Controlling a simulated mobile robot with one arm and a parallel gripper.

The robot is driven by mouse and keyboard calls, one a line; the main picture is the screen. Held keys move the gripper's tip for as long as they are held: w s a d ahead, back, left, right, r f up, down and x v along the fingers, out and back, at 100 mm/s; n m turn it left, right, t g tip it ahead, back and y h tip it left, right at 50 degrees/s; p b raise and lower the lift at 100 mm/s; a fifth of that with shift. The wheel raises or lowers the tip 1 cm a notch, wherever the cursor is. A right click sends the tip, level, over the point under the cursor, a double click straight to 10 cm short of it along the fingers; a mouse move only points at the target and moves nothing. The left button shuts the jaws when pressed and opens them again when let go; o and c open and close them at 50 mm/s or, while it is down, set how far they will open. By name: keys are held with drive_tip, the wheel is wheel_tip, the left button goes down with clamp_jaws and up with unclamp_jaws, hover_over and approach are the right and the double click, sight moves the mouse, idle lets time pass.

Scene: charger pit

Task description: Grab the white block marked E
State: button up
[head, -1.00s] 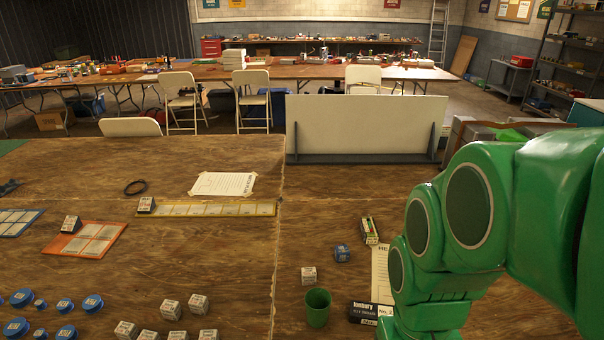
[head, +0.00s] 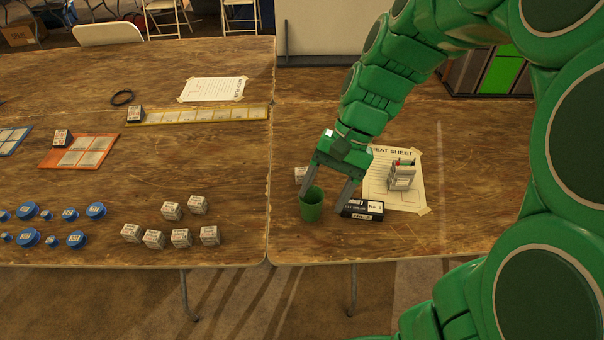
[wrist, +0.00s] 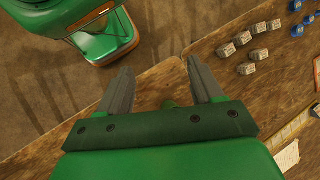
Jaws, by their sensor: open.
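Several white blocks stand in a loose group (head: 171,211) on the left table near its front edge; they also show at the upper right of the wrist view (wrist: 243,38). Another white block (head: 301,174) is on the right table, partly hidden behind my gripper. The markings are too small to read, so I cannot tell which block is E. My gripper (head: 326,196) is open above the right table, by a green cup (head: 312,207), with nothing visible between its fingers. In the wrist view my gripper (wrist: 160,66) points toward the table's front edge, well left of the group.
Blue round pieces (head: 76,239) lie left of the blocks. A black labelled box (head: 362,209), a sheet (head: 412,195) and a small holder (head: 402,175) are right of the cup. A yellow strip (head: 205,115) lies behind the group. The wood between the group and the cup is clear.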

drive_tip(key=w+a+f+m+y, duration=0.3)
drive_tip(key=w+f, duration=0.1)
drive_tip(key=w, duration=0.6)
drive_tip(key=m+t+y, duration=0.3)
drive_tip(key=m+y, duration=0.3)
drive_tip(key=m, duration=0.5)
approach(297, 175)
drive_tip(key=shift+w+a+f, duration=0.35)
drive_tip(key=shift+a+f, duration=0.15)
drive_tip(key=shift+f, duration=0.1)
drive_tip(key=shift+w+a+f, duration=0.3)
drive_tip(key=shift+a+f, duration=0.25)
drive_tip(key=shift+x, duration=3.95)
drive_tip(key=shift+w+d+f, duration=0.15)
drive_tip(key=shift+f, duration=0.05)
drive_tip(key=c, duration=1.1)
drive_tip(key=shift+o, duration=0.2)
